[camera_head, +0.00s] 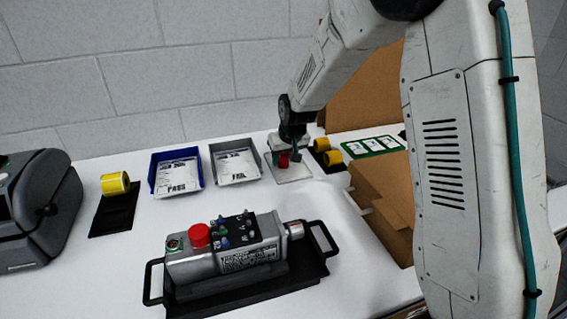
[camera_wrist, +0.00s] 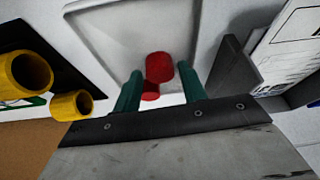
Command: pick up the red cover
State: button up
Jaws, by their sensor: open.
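The red cover (camera_wrist: 159,68) stands in a shallow white tray (camera_wrist: 100,40) in the wrist view. It is small and cylinder-shaped, with a smaller red part at its lower end. My gripper (camera_wrist: 158,82) is open, with one green finger on each side of the red cover and visible gaps between. In the head view my gripper (camera_head: 285,160) points down over the white tray (camera_head: 293,175), and the red cover (camera_head: 283,161) shows partly between the fingers. I cannot tell how far the fingertips reach down around it.
A grey FAIL bin (camera_head: 235,164) and a blue PASS bin (camera_head: 176,173) stand left of the tray. Yellow rolls (camera_head: 328,153) stand close on its right, by a cardboard box (camera_head: 385,195). A grey servo device (camera_head: 225,250) with a red cap lies on a black tray in front.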

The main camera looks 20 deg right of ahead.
jog(key=shift+w+f, duration=0.1)
jog(key=shift+f, duration=0.2)
jog(key=c, duration=0.7)
jog(key=shift+r, duration=0.1)
